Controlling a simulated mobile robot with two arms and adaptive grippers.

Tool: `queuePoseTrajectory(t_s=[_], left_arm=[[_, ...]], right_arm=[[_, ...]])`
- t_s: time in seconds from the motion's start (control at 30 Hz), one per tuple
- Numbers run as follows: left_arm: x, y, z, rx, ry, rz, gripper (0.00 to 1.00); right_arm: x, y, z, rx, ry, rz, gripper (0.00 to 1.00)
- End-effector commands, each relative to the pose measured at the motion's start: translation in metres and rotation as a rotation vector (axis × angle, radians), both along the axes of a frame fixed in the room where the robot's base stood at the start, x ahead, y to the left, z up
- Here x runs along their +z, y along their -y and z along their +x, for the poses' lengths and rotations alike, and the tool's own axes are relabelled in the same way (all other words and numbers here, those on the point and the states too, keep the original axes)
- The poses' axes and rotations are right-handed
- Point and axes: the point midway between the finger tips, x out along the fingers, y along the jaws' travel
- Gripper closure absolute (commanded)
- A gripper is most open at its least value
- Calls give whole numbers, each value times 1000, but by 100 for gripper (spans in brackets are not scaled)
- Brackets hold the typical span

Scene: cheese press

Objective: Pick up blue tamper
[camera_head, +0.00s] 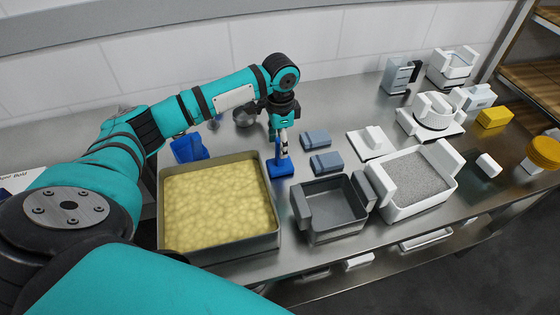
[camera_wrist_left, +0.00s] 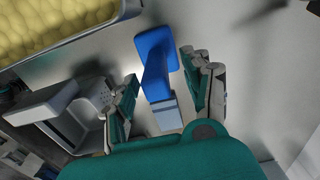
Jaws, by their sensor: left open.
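The blue tamper (camera_head: 280,169) stands on the steel counter, just right of the tray of yellow curd. It also shows in the left wrist view (camera_wrist_left: 155,48), with a blue base and a handle that ends in a grey-white part. My left gripper (camera_head: 283,139) is above the tamper, pointing down. In the left wrist view my left gripper (camera_wrist_left: 162,75) is open, with one finger on each side of the handle. I see gaps between the fingers and the handle. My right gripper is not in view.
The curd tray (camera_head: 275,234) stands close left of the tamper. A grey mould (camera_head: 340,228) is at its right front. A blue scoop (camera_head: 188,149) and a metal bowl (camera_head: 244,117) are behind. A white tub (camera_head: 443,196) stands farther right.

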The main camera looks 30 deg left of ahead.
Motion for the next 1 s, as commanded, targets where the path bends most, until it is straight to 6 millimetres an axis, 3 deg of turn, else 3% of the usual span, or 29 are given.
queuePoseTrajectory(t_s=[0.17, 0.5, 0.77, 1.0], left_arm=[[-11, 0, -1, 0, -1, 1, 50], [-55, 1, -3, 1, -2, 1, 50], [-57, 1, -3, 0, 1, 2, 50], [-57, 1, -3, 0, 1, 1, 81]], right_arm=[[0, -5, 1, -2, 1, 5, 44], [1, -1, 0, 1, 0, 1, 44], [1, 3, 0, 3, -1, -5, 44], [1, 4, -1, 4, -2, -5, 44]])
